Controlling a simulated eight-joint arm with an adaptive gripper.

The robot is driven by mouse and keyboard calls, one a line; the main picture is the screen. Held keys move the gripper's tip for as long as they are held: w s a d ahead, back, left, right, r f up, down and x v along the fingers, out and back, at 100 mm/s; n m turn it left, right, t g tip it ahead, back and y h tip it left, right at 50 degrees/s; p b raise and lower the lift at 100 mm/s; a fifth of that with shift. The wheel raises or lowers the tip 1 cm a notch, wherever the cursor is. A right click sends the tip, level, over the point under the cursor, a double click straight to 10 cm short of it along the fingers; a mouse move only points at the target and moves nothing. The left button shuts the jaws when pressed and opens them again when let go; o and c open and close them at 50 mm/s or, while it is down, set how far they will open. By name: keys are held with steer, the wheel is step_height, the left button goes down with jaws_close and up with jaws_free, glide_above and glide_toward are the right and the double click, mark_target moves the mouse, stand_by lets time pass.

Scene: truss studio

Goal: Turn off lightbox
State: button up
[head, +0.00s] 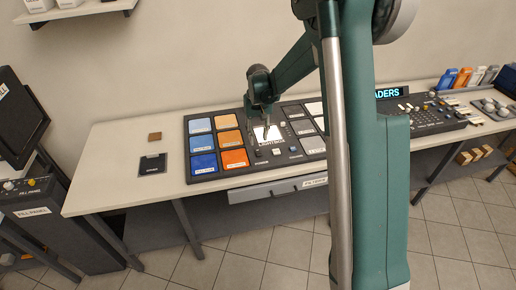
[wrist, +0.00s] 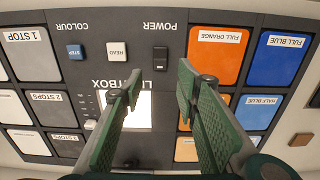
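The lightbox panel (head: 283,113) lies on the table, its bright white window (head: 274,131) lit. In the wrist view the panel appears upside down, with the glowing window (wrist: 140,108) partly behind one finger. A black rocker switch (wrist: 160,59) sits beside the POWER label, next to a white READ or HEAD button (wrist: 117,52) and a blue STEP button (wrist: 76,52) by the COLOUR label. My gripper (wrist: 160,82) is open and empty, its green fingers pointing toward the switch, which shows between the tips. In the head view my gripper (head: 266,130) is over the lit window; contact cannot be told.
Orange and blue filter tiles (head: 233,158) fill the panel's left side, grey and white tiles its right. A FILTERS drawer (head: 280,188) hangs under the table edge. A fader console (head: 427,115) stands to the right. The table's left end is mostly clear, with two small squares.

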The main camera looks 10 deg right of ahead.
mark_target(258, 151)
steer(key=shift+f, duration=0.1)
stand_by(0.3)
steer(key=shift+f, duration=3.75)
steer(key=c, duration=0.9)
